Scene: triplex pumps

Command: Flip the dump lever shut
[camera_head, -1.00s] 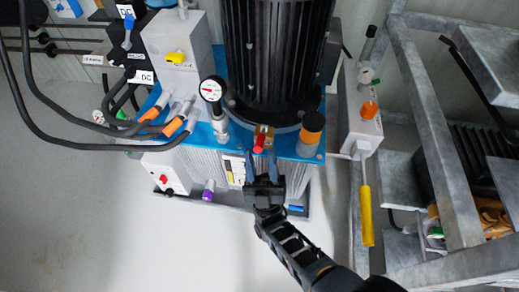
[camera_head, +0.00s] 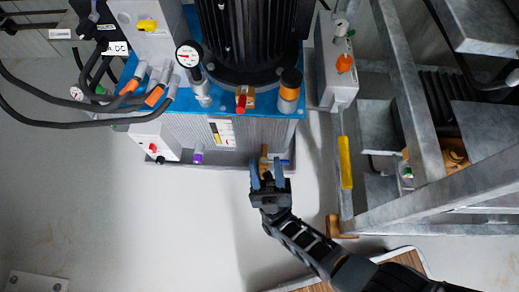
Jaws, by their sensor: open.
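No lever is labelled as the dump lever, so I cannot tell for certain which one it is. A brass-coloured fitting (camera_head: 264,153) with a small blue handle (camera_head: 286,162) sits low at the front of the pump unit (camera_head: 172,127). My gripper (camera_head: 267,169) is open, its two blue fingers pointing at this fitting, one on either side of it in the picture. I cannot tell whether they touch it, and they partly hide it. A red-tipped brass valve (camera_head: 241,101) sits higher on the blue top plate.
A pressure gauge (camera_head: 188,54), black hoses (camera_head: 60,122) and an orange-banded cylinder (camera_head: 289,92) crowd the unit. A grey metal frame (camera_head: 415,100) stands at right. A brown wooden handle (camera_head: 338,229) lies near its foot.

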